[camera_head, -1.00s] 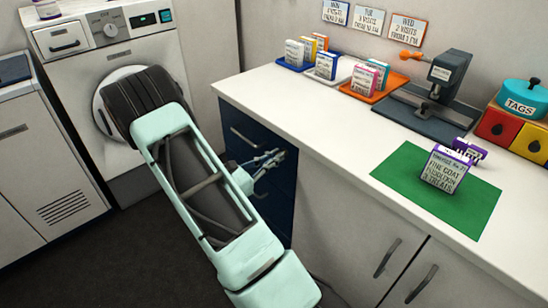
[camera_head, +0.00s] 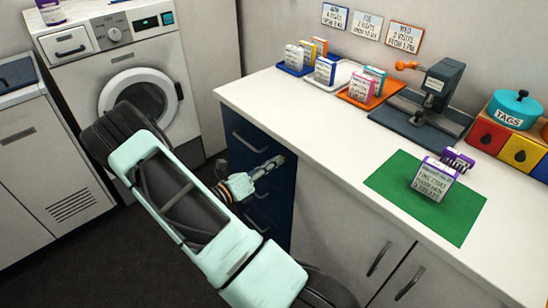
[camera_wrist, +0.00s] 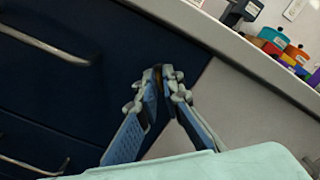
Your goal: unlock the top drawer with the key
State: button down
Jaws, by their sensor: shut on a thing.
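The navy drawer unit stands under the left end of the white counter. Its top drawer (camera_head: 262,140) has a bar handle and is shut. My gripper (camera_head: 279,161) is in front of the drawer fronts, near the unit's right edge. In the wrist view my gripper (camera_wrist: 166,74) has its fingertips closed together on a small brownish thing (camera_wrist: 157,78), likely the key, mostly hidden by the fingers. The navy front (camera_wrist: 120,50) lies behind the tips. I cannot tell whether the key touches it, and I see no lock clearly.
The white counter (camera_head: 330,125) overhangs the drawers. It holds a green mat (camera_head: 455,222) with a purple-edged card block, a dark press (camera_head: 435,95), coloured trays with cards and a teal tags pot (camera_head: 516,108). A washing machine (camera_head: 125,60) stands left. Pale cupboards adjoin the drawers on the right.

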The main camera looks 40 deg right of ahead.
jog(key=n+p, duration=0.4)
jog(key=n, duration=0.5)
jog(key=shift+f, duration=0.1)
jog(key=shift+n, duration=0.3)
dwell(0.4)
jog(key=c, duration=2.1)
grip_release()
jog(key=a, duration=0.8)
jog(key=s+a, duration=0.1)
jog(key=a, duration=0.3)
